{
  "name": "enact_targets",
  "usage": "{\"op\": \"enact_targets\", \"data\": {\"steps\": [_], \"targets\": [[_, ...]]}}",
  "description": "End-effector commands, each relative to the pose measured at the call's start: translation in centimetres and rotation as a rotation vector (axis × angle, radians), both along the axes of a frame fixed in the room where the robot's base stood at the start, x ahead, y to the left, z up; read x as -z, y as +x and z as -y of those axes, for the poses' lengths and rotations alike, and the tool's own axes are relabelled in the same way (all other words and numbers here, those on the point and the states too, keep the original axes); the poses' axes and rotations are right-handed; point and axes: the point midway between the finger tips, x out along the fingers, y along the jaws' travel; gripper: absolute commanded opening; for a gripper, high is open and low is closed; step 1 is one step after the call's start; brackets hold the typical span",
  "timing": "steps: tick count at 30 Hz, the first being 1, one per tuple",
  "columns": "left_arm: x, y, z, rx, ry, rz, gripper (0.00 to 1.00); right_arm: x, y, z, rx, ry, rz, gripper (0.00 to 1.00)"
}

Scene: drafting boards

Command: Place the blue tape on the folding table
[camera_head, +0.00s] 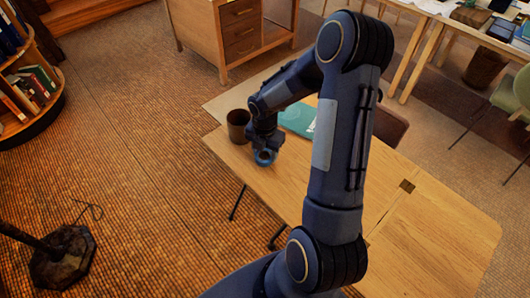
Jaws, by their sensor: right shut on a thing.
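The folding table (430,222) is a light wooden top on thin dark legs, running from the middle to the lower right of the head view. The blue tape (265,157) is a small blue ring near the table's left edge. My right gripper (265,148) points down and is shut on the tape. I cannot tell whether the tape touches the tabletop or is held just above it. My right arm hides much of the table's middle. My left gripper is not in view.
A dark brown cup (238,126) stands on the table close to the left of my right gripper. A teal folder (297,119) lies behind the gripper. The table's right part is clear. A wooden drawer desk (238,30) stands behind, and a chair (511,95) at right.

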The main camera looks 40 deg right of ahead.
Motion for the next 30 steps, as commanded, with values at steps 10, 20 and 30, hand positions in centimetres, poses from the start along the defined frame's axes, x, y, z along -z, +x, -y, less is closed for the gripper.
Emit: {"op": "enact_targets", "data": {"steps": [10, 20, 30], "targets": [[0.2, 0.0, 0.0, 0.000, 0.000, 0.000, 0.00, 0.6, 0.0, 0.0, 0.001, 0.000, 0.001, 0.29], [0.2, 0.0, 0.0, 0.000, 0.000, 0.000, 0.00, 0.7, 0.0, 0.0, 0.000, 0.000, 0.001, 0.73], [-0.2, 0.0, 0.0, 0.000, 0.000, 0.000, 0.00, -0.9, 0.1, 0.1, 0.001, -0.002, 0.005, 0.73]]}}
